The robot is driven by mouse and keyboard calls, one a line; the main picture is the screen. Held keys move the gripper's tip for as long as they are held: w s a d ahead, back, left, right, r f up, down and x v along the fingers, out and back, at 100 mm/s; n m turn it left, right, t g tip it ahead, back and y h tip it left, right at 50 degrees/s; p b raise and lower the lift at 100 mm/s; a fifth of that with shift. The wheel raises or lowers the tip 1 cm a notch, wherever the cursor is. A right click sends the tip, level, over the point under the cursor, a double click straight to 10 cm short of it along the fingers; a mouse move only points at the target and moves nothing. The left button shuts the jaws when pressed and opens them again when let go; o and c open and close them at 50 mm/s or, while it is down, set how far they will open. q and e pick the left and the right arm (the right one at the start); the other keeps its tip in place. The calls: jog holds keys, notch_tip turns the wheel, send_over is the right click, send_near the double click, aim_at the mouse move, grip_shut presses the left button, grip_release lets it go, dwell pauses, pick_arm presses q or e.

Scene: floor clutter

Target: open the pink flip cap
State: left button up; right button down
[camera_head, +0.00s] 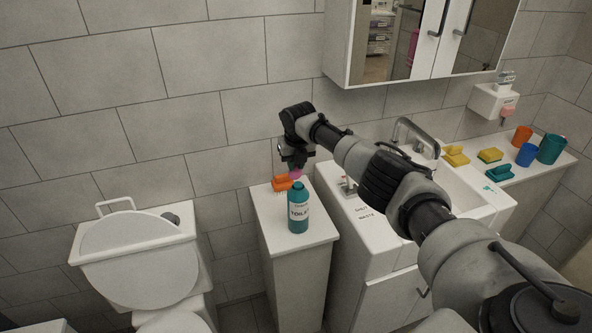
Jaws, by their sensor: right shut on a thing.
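A teal bottle (298,212) with a white label stands upright on the narrow white cabinet (262,212). The pink flip cap (295,174) shows at the top of the bottle, just under my right gripper (294,167). My right gripper points down from above and is shut on the pink flip cap; its fingertips are small and partly dark in this view. I cannot tell whether the cap is tilted or lifted from its seat. My left gripper is not in view.
An orange brush (281,184) lies close behind the bottle. A toilet (140,262) stands to the left. To the right are a sink with a faucet (413,131), yellow sponges (455,155), and several cups on the counter. A mirrored cabinet (420,40) hangs above.

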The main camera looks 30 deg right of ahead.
jog(key=shift+s+f, duration=0.1)
jog(key=shift+f, duration=0.3)
jog(key=c, duration=1.2)
grip_release()
jog(key=shift+o, duration=0.8)
jog(key=shift+f, duration=0.1)
jog(key=shift+w+d, duration=0.15)
jog(key=shift+w, duration=0.2)
jog(key=b+v, duration=0.2)
jog(key=v, duration=0.8)
jog(key=shift+r, duration=0.35)
jog(key=shift+w, duration=0.15)
